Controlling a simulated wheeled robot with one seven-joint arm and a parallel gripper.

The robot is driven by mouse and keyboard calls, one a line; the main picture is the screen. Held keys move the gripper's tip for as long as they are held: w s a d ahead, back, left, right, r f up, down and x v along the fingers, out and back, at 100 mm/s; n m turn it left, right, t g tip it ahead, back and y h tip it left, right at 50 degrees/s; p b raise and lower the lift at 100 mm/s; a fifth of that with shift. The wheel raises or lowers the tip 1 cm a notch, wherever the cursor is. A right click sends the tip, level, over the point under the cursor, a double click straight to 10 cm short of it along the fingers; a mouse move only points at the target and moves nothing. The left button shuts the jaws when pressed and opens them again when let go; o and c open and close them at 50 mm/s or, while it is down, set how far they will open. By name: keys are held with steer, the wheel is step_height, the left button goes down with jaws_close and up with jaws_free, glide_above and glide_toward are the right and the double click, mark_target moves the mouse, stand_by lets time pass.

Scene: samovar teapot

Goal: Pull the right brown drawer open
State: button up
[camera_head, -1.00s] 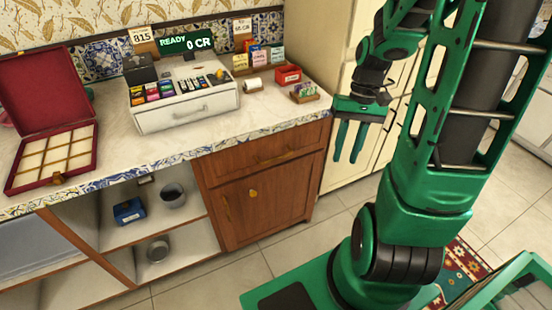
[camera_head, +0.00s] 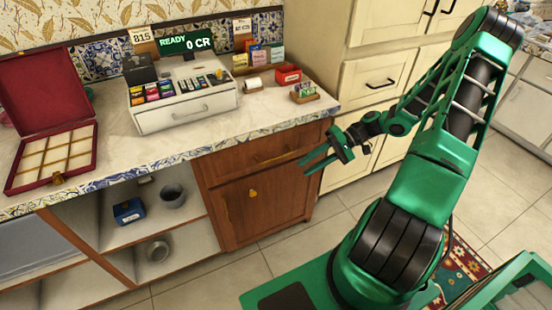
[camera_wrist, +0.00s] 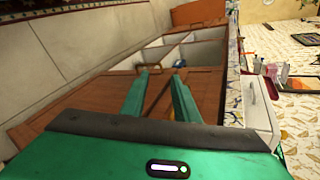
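The right brown drawer (camera_head: 240,162) is the shut top front of the wooden cabinet, just under the counter edge, above a brown door (camera_head: 238,215) with a small gold handle (camera_head: 253,193). My gripper (camera_head: 304,166) is open and empty. Its two green fingers point left, near the right end of the drawer front in the head view. Whether they touch it cannot be told. My fingers hide part of the front.
The counter (camera_head: 120,165) above carries a cash register (camera_head: 185,112), a red box (camera_head: 50,155) and small card holders. Open shelves (camera_head: 150,230) with a blue box and pots lie left of the cabinet. Cream cabinets (camera_head: 365,85) stand right. The floor before the brown door is clear.

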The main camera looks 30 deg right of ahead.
mark_target(277, 158)
steer(key=w+d+m+t+y, duration=0.2)
steer(key=w+t+y, duration=0.1)
steer(key=w+t, duration=0.2)
steer(key=x, duration=1)
steer(key=shift+w+a, duration=0.1)
steer(key=shift+a, duration=0.2)
jaws_close()
